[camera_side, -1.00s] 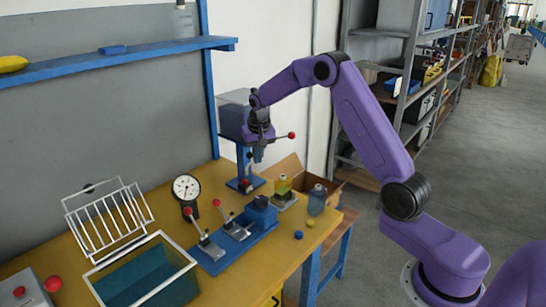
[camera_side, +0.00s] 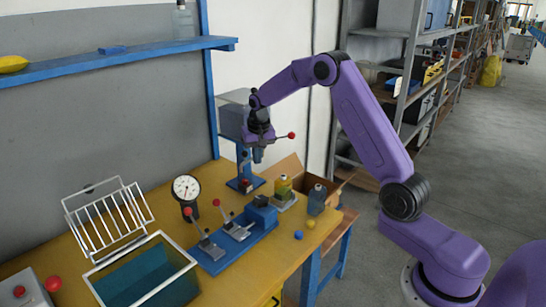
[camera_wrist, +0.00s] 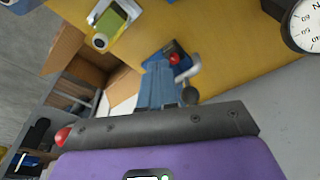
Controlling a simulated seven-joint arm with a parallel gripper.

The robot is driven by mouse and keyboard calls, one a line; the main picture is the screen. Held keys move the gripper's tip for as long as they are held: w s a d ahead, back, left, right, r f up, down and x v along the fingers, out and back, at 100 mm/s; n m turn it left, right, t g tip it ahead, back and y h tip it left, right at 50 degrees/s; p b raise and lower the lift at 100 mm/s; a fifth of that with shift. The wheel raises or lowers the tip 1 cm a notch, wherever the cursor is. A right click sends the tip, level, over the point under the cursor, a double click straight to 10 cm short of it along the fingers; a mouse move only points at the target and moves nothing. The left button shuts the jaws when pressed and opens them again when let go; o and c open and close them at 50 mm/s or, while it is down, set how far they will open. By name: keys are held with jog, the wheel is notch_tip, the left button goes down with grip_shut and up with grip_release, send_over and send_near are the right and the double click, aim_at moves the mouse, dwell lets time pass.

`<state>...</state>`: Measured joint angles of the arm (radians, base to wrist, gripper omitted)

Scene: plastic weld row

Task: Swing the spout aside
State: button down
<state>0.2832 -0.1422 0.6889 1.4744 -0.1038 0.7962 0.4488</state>
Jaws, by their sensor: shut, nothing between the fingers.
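In the side view my gripper (camera_side: 257,156) points down in front of the blue stand with a grey hopper (camera_side: 233,119) at the back of the yellow bench. A red knob (camera_wrist: 174,58) and blue base lie beyond. In the side view my gripper hides much of the stand.
A dial gauge (camera_side: 187,190), a blue fixture with red-knobbed clamps (camera_side: 218,256), a wire rack (camera_side: 108,217) and a teal-bottomed tray (camera_side: 142,272) occupy the bench. Bottles (camera_side: 317,200) stand near its right edge. A red ball (camera_side: 291,135) sticks out beside my gripper.

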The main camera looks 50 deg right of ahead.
notch_tip(320, 180, up, 7)
jog(key=shift+s, duration=0.3)
dwell(0.6)
jog(key=s+a+r+n+y, duration=0.15)
jog(key=s+a+n, duration=0.75)
jog(key=s+a, duration=0.95)
jog(key=s+d+f+n+g, duration=0.1)
jog(key=s+n, duration=0.8)
jog(key=s, duration=1.5)
jog(key=shift+s+d+f+n+g, duration=0.15)
jog(key=shift+s+f+n+g, duration=0.15)
jog(key=shift+s+f+g, duration=0.15)
